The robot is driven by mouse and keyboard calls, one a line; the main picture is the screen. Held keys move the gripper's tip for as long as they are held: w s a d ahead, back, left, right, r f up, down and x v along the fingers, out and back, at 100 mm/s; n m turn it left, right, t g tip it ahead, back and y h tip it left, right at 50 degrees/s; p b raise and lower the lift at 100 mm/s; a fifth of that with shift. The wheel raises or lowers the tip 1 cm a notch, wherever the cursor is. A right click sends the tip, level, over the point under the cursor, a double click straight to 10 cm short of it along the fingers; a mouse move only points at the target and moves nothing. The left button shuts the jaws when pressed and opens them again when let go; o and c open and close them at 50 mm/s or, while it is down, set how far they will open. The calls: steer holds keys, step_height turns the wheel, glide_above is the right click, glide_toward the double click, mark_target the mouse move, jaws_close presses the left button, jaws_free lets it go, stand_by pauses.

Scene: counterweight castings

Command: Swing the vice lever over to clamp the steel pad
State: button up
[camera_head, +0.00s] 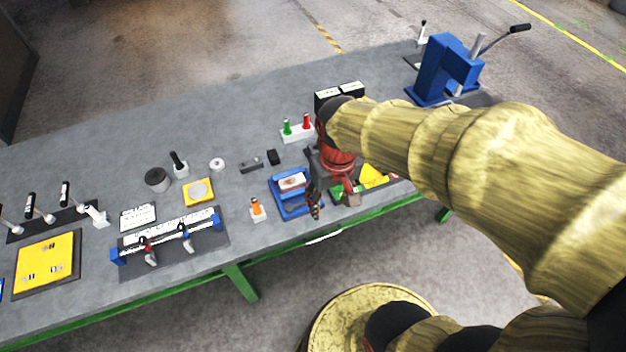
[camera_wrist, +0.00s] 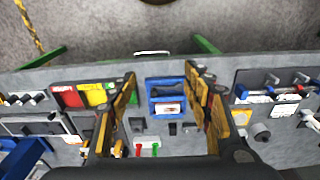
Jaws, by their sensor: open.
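A blue fixture (camera_head: 274,184) that looks like the vice sits near the table's front edge. A pale block with a reddish-brown part (camera_head: 292,181), perhaps the steel pad, lies in it. In the wrist view the blue fixture (camera_wrist: 153,87) and the block (camera_wrist: 168,108) show between my fingers. My gripper (camera_head: 333,204) is open and empty, just right of the fixture in the head view. Its fingers (camera_wrist: 161,72) are spread wide in the wrist view. I cannot make out the vice lever clearly; my gripper may hide part of the fixture's right side.
A small white stand with an orange top (camera_head: 257,209) stands left of the fixture. A blue press (camera_head: 440,68) stands far right. Bare grey tabletop (camera_head: 110,160) lies at back left.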

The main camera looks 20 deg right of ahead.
steer(key=w+f+g+p, duration=0.1)
steer(key=w+p, duration=0.1)
steer(key=w+d+f+p, duration=0.1)
steer(key=w+f+p, duration=0.1)
steer(key=w+f+g+p, duration=0.1)
steer(key=w+f+p, duration=0.1)
steer(key=shift+d+g+p, duration=0.3)
steer(key=shift+p, duration=0.1)
steer(key=shift+c, duration=1.4)
steer(key=n+t+p, duration=0.1)
steer(key=n+p, duration=0.2)
glide_toward(301, 202)
steer(key=d, duration=0.1)
steer(key=d+r, duration=0.1)
steer(key=d, duration=0.1)
steer(key=s+d+r, duration=0.1)
steer(key=shift+d, duration=0.15)
steer(key=shift+w+f+t, duration=0.1)
steer(key=shift+t, duration=0.2)
steer(key=shift+f+p, duration=0.5)
steer(key=shift+f, duration=3.3)
steer(key=shift+c, duration=0.3)
jaws_close()
